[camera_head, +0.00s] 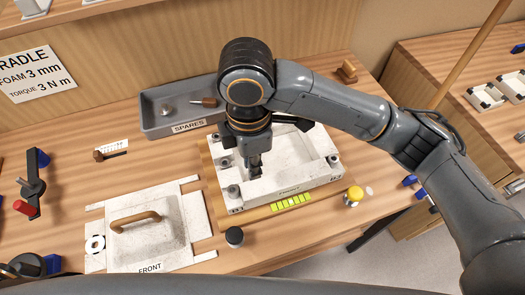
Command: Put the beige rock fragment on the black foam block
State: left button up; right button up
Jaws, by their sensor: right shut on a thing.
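My right gripper (256,172) points down into the white cradle frame (310,187), near the left part of its recess. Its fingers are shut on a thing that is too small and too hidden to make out. I cannot pick out the beige rock fragment or the black foam block in this view; the gripper and arm cover part of the recess. My left gripper is not in view.
A grey spares tray (160,128) holding small parts stands behind the frame. A white lid (180,230) with a brown handle lies at the front left. A dark knob (235,237) and a yellow-topped piece (353,196) stand near the front edge.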

jog(key=d+f+m, duration=0.1)
jog(key=d+m, duration=0.6)
jog(key=d+f+m+b, duration=0.1)
jog(key=d+m, duration=0.6)
jog(key=d, duration=0.1)
jog(key=w+d+f+m, duration=0.1)
jog(key=d+f+m, duration=0.1)
jog(key=d+m, duration=0.5)
jog(key=shift+d+f+m+b, duration=0.1)
jog(key=shift+d+m+b, duration=0.1)
jog(key=shift+m+b, duration=0.15)
jog(key=shift+d+m, duration=0.35)
